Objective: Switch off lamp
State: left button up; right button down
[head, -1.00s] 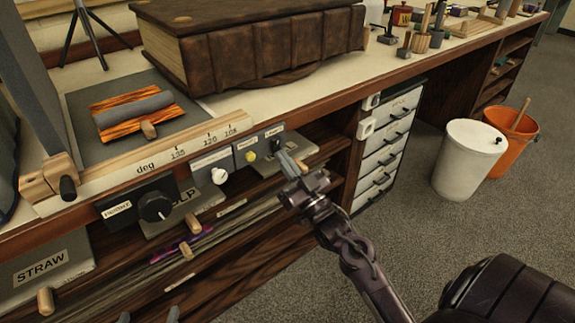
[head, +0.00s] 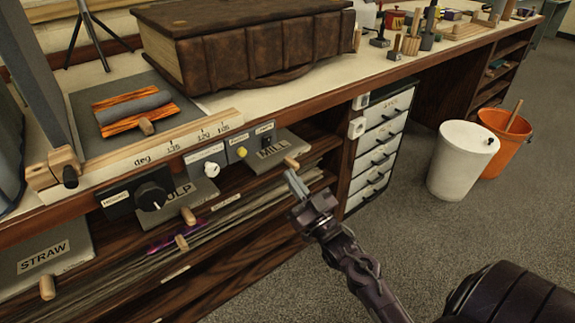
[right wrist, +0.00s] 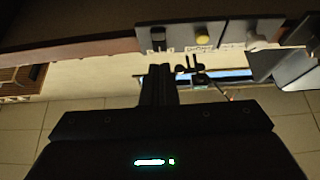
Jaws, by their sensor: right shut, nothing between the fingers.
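A small black switch (head: 267,140) sits on a grey plate at the right end of the row of controls on the bench front. Its label is too small to read surely, and I cannot tell its position. It also shows in the right wrist view (right wrist: 158,38), above my fingers. No lamp itself is clearly in view. My right gripper (head: 296,182) is shut and empty, below and to the right of the switch, apart from it. Its closed fingers also show in the right wrist view (right wrist: 158,88). My left gripper is out of view.
Left of the switch are a yellow button (head: 242,152), a white knob (head: 212,169) and a black height knob (head: 151,196). The MILL board (head: 284,151) juts out below the switch. A white bin (head: 460,160) and an orange bucket (head: 508,140) stand on the floor.

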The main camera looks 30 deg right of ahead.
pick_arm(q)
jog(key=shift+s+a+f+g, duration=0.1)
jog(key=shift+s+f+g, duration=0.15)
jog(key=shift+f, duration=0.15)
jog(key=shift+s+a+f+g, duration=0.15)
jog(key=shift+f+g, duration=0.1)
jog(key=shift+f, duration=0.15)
pick_arm(e)
jog(key=s+f, duration=0.4)
jog(key=shift+d+f, duration=0.15)
jog(key=shift+f, duration=0.05)
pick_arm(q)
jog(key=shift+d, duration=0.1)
